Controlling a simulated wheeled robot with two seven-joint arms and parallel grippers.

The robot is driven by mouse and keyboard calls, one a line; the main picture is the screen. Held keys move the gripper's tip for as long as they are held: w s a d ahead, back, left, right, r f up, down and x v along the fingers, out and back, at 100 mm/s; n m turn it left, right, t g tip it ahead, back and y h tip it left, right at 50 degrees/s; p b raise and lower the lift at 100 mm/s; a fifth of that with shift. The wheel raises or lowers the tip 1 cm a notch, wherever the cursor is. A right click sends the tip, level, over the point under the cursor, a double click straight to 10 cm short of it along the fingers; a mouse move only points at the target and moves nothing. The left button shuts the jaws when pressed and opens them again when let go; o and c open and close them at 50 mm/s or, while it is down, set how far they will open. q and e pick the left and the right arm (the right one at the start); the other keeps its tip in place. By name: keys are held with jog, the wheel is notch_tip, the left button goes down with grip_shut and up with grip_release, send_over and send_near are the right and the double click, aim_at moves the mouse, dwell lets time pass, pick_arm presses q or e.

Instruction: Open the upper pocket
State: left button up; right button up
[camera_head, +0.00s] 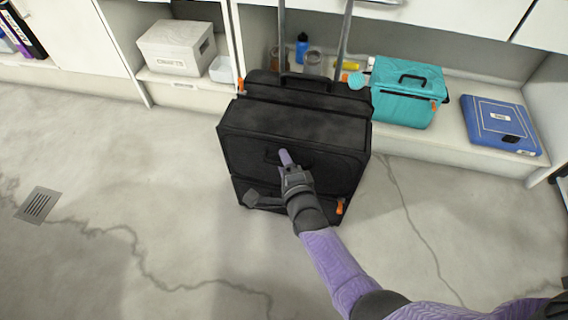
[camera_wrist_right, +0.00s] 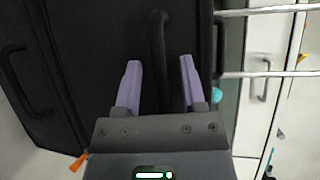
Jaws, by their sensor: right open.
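A black suitcase (camera_head: 300,125) stands upright on the floor with its pull-out handle (camera_head: 344,40) raised. Its front face (camera_head: 335,170) has a seam across it, with pocket panels above and below. Orange zipper pulls show at its upper left (camera_head: 241,85) and lower right (camera_head: 340,207). My right gripper (camera_head: 286,158) is at the front face, over the upper panel. In the right wrist view this gripper (camera_wrist_right: 160,62) is open, with a black strap handle (camera_wrist_right: 158,40) between its fingers; contact cannot be told. It hides part of the front. My left gripper is out of view.
Low shelving behind holds a white box (camera_head: 176,47), a teal case (camera_head: 407,92), a blue case (camera_head: 502,124) and a blue bottle (camera_head: 302,47). The cracked concrete floor (camera_head: 120,180) is clear left of the suitcase, apart from a flush drain grate (camera_head: 38,205).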

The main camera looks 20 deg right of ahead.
grip_shut()
dwell(1.4)
